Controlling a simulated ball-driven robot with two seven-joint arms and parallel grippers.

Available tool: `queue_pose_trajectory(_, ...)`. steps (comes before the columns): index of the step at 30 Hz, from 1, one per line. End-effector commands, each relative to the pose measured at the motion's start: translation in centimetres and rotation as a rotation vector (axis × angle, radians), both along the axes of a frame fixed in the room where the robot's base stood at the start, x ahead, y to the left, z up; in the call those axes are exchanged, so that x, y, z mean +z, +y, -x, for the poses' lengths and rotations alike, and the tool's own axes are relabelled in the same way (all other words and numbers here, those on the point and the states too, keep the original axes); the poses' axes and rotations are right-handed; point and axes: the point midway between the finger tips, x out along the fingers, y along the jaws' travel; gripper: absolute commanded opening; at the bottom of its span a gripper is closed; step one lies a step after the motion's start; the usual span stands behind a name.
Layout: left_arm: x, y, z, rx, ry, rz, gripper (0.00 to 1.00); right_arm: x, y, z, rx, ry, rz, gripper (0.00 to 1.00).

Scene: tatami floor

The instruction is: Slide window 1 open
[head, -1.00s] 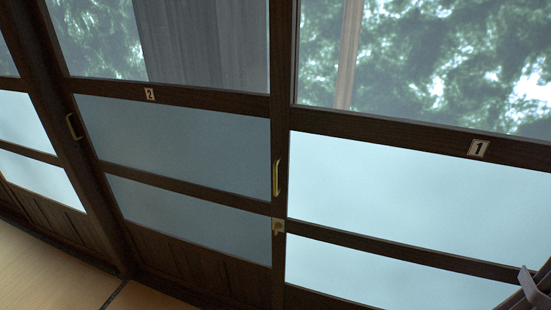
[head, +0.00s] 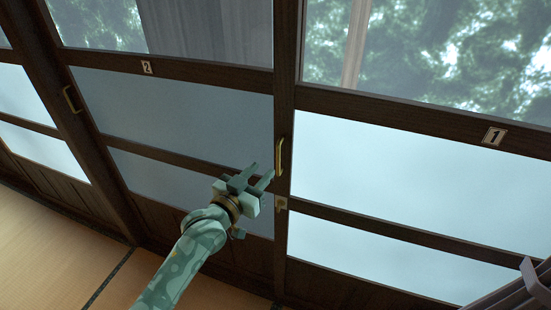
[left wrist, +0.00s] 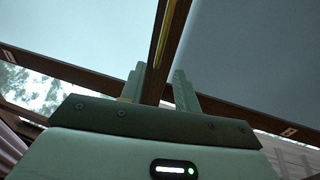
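Window 1 (head: 400,150) is a dark-framed sliding panel with pale lower panes and a "1" plate (head: 494,136) on its crossbar. A brass vertical handle (head: 279,157) is on the dark stile at its left edge. My left gripper (head: 263,169) is raised just left of and near the handle, its fingers apart and empty. In the left wrist view the two fingers (left wrist: 160,88) stand either side of the dark stile, with the brass handle (left wrist: 166,28) ahead and between them; whether they touch it I cannot tell. My right gripper is out of view.
Window 2 (head: 170,110), with its "2" plate (head: 147,67), stands left of window 1 and has its own brass handle (head: 71,99). Tatami (head: 50,240) is clear at lower left. A grey object (head: 525,285) is at lower right.

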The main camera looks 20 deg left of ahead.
Motion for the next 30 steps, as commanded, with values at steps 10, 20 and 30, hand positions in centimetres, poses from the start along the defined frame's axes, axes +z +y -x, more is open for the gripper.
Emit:
queue_pose_trajectory(10, -0.2, -1.5, -6.5, 0.000, 0.001, 0.001, 0.32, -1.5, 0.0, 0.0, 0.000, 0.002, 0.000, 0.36)
queue_pose_trajectory(20, -0.1, -1.8, -7.4, 0.000, 0.002, 0.000, 0.32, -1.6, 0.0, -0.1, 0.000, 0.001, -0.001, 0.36)
queue_pose_trajectory(30, -0.1, -1.7, -7.4, 0.000, 0.001, 0.000, 0.00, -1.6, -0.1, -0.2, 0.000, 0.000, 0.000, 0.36)
